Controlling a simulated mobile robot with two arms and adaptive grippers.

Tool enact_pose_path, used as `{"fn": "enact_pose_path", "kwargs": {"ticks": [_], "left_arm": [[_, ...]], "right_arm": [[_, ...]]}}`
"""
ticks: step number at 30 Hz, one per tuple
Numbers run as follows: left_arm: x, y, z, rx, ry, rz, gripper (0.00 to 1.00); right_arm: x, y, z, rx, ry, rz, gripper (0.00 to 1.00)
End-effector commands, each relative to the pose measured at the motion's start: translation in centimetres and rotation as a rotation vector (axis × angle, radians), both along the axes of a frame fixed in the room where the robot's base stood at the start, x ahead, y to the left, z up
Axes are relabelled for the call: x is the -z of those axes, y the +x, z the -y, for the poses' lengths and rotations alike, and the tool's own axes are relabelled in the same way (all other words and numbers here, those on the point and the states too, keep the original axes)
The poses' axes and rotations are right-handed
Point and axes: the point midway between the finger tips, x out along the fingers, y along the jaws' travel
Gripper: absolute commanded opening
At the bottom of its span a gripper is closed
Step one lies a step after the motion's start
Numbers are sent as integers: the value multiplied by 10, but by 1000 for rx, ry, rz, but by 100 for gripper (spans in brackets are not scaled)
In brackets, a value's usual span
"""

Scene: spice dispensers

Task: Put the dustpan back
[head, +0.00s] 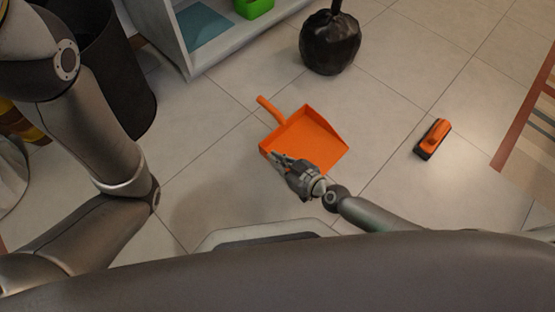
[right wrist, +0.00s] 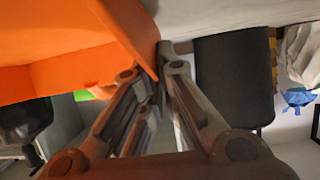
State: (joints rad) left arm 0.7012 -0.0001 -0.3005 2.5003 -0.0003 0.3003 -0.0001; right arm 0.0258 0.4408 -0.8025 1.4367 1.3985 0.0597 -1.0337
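The orange dustpan (head: 318,138) lies on or close to the tiled floor in the middle of the head view. Its handle (head: 268,106) points to the upper left. My right gripper (head: 277,160) is at the dustpan's near left corner. In the right wrist view the dustpan (right wrist: 75,45) fills the upper left. Its side wall runs down between the fingertips of my right gripper (right wrist: 155,75), which look closed on it. I cannot tell whether the dustpan is clear of the floor. My left arm shows at the left of the head view, but its gripper is out of view.
A dark bin (head: 112,75) stands at the left beside a pale shelf unit (head: 215,57) holding a green item (head: 253,8). An orange and black brush-like object (head: 433,138) lies at right, near a striped rug (head: 530,140).

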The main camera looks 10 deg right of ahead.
Motion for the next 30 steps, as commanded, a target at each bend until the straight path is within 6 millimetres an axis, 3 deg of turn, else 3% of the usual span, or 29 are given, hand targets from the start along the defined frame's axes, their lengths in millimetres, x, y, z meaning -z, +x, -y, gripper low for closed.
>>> {"fn": "enact_pose_path", "kwargs": {"ticks": [1,7,20,30], "left_arm": [[3,0,0,0,0,0,48],[2,0,0,0,0,0,48],[-4,0,0,0,0,0,48],[-25,0,0,0,0,-1,48]], "right_arm": [[3,0,0,1,0,2,0],[2,0,0,0,0,0,26],[-3,-2,2,0,-2,-1,27],[-31,-55,42,-1,-6,-2,27]]}}
